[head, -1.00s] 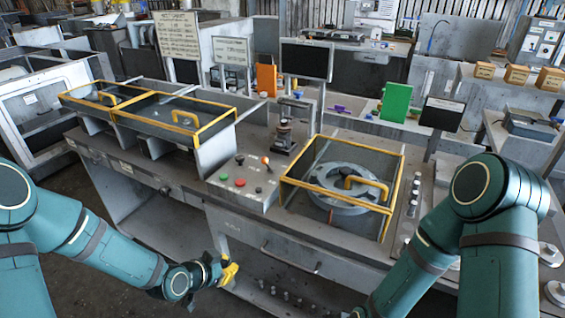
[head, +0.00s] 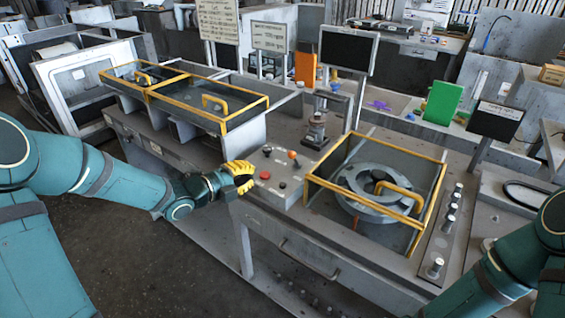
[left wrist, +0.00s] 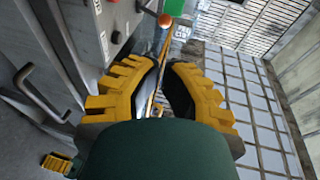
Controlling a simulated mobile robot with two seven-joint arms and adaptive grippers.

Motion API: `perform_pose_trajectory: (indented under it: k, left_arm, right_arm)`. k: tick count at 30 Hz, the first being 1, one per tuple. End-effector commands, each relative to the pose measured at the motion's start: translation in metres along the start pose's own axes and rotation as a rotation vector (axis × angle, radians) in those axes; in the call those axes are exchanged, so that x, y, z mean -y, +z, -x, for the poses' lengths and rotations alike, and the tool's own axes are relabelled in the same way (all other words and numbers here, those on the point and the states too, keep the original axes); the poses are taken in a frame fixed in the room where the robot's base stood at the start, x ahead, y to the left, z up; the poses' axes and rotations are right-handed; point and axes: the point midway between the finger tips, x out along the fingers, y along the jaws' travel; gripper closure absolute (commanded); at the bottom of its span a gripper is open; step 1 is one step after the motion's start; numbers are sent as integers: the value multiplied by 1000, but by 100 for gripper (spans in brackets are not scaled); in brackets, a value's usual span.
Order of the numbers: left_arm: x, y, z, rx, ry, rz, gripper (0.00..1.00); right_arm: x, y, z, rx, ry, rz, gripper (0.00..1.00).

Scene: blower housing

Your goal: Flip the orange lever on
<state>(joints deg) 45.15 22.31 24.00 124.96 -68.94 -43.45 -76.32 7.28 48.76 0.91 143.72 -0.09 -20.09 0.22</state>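The orange lever (head: 292,155) sits on the sloped grey control box (head: 277,190), right of my left gripper (head: 246,178). Its orange knob (left wrist: 164,20) shows near the top of the left wrist view, beyond the fingertips. My left gripper's yellow fingers are at the box's left edge, level with the red button (head: 265,175) and apart from the lever. In the left wrist view the fingertips (left wrist: 161,66) lean close together with a narrow gap and nothing held. Whether they count as open or shut is unclear.
A yellow-framed guard (head: 310,190) over a round housing (head: 370,190) stands right of the box. A longer yellow-framed cover (head: 235,117) lies behind left. A drawer handle (head: 308,262) sticks out of the bench front. The floor left of the bench is clear.

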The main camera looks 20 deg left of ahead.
Motion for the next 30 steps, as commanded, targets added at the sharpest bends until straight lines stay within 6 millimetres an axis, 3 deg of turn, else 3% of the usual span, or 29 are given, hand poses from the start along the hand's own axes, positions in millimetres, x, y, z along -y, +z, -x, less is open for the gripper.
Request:
perform_pose_trajectory:
  k: [5,21,30]
  left_arm:
    - [-1,-1,-16,-4,-1,2,100]
    - [-1,-1,-115,-2,-1,4,100]
    - [0,0,-139,0,0,3,100]
  right_arm:
    - [-1,0,-3,-1,0,0,57]
    - [-6,-2,-15,-7,1,1,57]
    - [-6,-2,-17,-9,1,1,57]
